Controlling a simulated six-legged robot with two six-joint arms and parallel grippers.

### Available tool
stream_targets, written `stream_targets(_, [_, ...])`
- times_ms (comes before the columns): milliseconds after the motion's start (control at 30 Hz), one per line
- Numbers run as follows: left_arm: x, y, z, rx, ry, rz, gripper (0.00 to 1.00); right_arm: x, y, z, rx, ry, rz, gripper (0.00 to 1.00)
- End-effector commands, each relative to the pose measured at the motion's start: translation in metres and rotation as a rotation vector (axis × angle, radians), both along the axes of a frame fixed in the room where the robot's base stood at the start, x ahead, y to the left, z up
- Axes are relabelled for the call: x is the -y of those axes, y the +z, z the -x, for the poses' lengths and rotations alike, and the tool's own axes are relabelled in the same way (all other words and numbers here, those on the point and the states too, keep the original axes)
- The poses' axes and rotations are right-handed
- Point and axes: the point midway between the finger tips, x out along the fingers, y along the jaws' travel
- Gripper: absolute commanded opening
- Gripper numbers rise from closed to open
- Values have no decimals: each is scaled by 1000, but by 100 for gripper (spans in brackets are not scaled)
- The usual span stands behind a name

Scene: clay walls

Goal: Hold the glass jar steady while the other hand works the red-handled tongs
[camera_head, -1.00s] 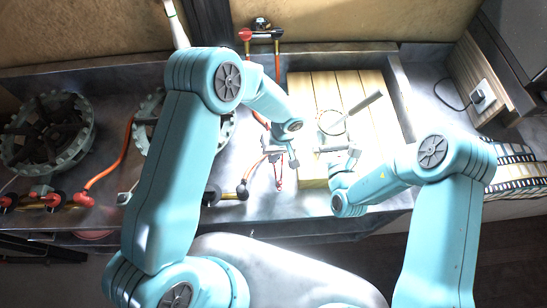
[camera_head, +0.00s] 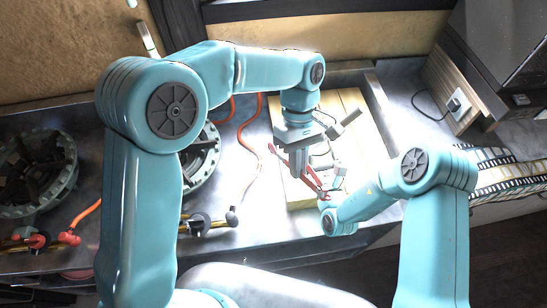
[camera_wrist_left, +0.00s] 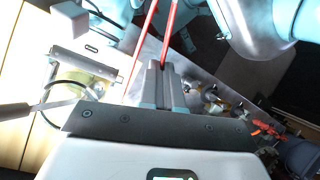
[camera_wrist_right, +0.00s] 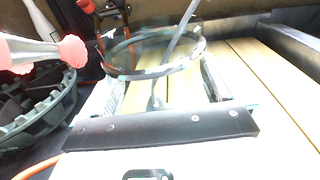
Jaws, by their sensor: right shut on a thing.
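My left gripper (camera_head: 306,165) hangs over the wooden board, its fingers close together on the red-handled tongs (camera_head: 311,178). The tongs' red arms spread in a narrow V beyond the fingers in the left wrist view (camera_wrist_left: 150,35). My right gripper (camera_wrist_right: 165,88) is shut around the glass jar (camera_wrist_right: 150,62), one finger on each side. The jar's round rim faces up and a grey utensil handle (camera_wrist_right: 182,28) leans out of it. In the head view my left gripper mostly hides the jar. A pale rod with pink ends (camera_wrist_right: 40,53) crosses the right wrist view's left side; its identity is unclear.
The wooden board (camera_head: 361,108) lies on a metal counter. Burners (camera_head: 35,175) and an orange hose (camera_head: 245,135) are to the left. A wall socket (camera_head: 455,104) with a black cord and a patterned cloth (camera_head: 510,175) are at the right. Bare metal shows right of the board.

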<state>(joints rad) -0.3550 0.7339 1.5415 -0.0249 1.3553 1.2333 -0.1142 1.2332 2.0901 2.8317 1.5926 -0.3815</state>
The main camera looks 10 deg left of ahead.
Motion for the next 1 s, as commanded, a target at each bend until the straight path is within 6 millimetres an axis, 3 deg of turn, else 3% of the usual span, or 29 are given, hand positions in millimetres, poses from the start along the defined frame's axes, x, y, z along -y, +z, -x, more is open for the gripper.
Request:
stream_targets(100, [30,47,17,-120,114,121,0,0,1,0,3,0,0,50])
stream_targets(200, [49,76,27,-232,263,255,0,0,1,0,3,0,0,50])
stream_targets(333, [61,97,22,-331,495,461,0,0,1,0,3,0,0,50])
stream_targets(433, [63,111,7,-366,675,635,0,0,1,0,3,0,0,50])
stream_targets(567, [57,128,-23,-358,894,863,0,0,1,0,3,0,-1,50])
stream_targets(800, [23,147,-82,-245,1172,1167,0,0,1,0,3,0,0,50])
stream_targets(1000, [4,150,-103,-183,1260,1260,0,0,1,0,3,0,0,50])
